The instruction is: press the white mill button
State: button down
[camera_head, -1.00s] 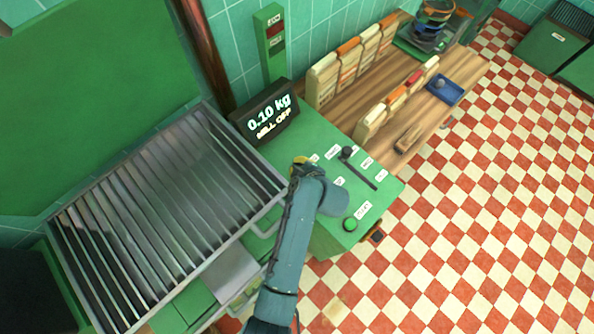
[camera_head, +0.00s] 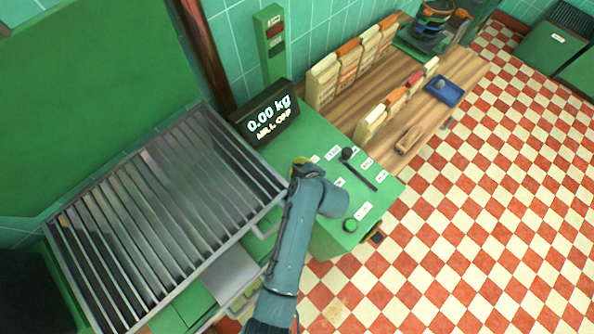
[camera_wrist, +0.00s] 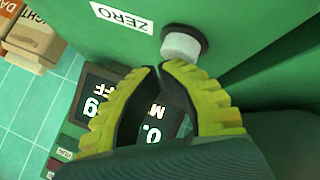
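A white button (camera_wrist: 181,43) in a dark ring sits on the green panel in the wrist view, beside a label reading ZERO (camera_wrist: 121,16). My gripper (camera_wrist: 158,70) has yellow ribbed fingers with their tips together, empty. The tips appear just below and left of the button in that view; I cannot tell whether they touch it. In the head view my gripper (camera_head: 300,162) is over the far left part of the green control panel (camera_head: 312,133), and I cannot make out the white button there. The display (camera_head: 266,115) reads 0.00 kg and MILL OFF.
A slatted metal tray (camera_head: 165,215) lies left. A wooden counter (camera_head: 425,115) with packets and a blue tray (camera_head: 444,90) lies behind.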

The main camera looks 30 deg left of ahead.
jog(key=shift+r, duration=0.55)
jog(key=shift+r+p, duration=0.1)
jog(key=shift+p, duration=0.2)
notch_tip(320, 180, up, 5)
jog(key=p, duration=0.3)
jog(key=shift+p, duration=0.3)
